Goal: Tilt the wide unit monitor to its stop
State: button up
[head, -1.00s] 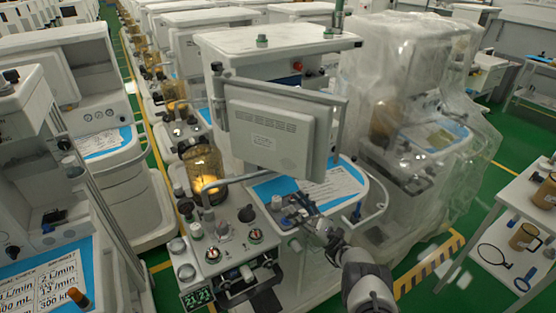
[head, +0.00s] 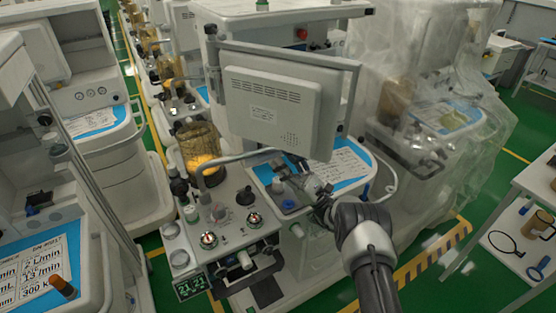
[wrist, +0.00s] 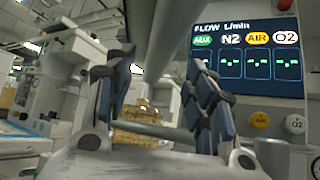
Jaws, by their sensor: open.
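The monitor (head: 275,108) shows its pale grey back, with vents and a small label, inside a grey bar frame on the wide white unit in the head view. My gripper (head: 291,178) is below the monitor's lower edge, over the unit's worktop, apart from the monitor as far as I can see. In the wrist view my gripper (wrist: 156,85) is open, its dark padded fingers spread with nothing held between them. A lit flow screen (wrist: 247,52) shows at the upper right there. I cannot tell whether it belongs to this monitor.
A grey curved tube (head: 235,160) runs close to my gripper. An amber canister (head: 200,150) stands left of it; it also shows beyond my fingers in the wrist view (wrist: 137,132). A plastic-draped unit (head: 425,90) stands to the right, and a white side table (head: 510,215) beyond the aisle.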

jog(key=x, duration=0.3)
jog(key=shift+a+r+b, duration=0.15)
jog(key=shift+r+b, duration=0.1)
jog(key=shift+b, duration=0.05)
jog(key=shift+c, duration=0.6)
grip_shut()
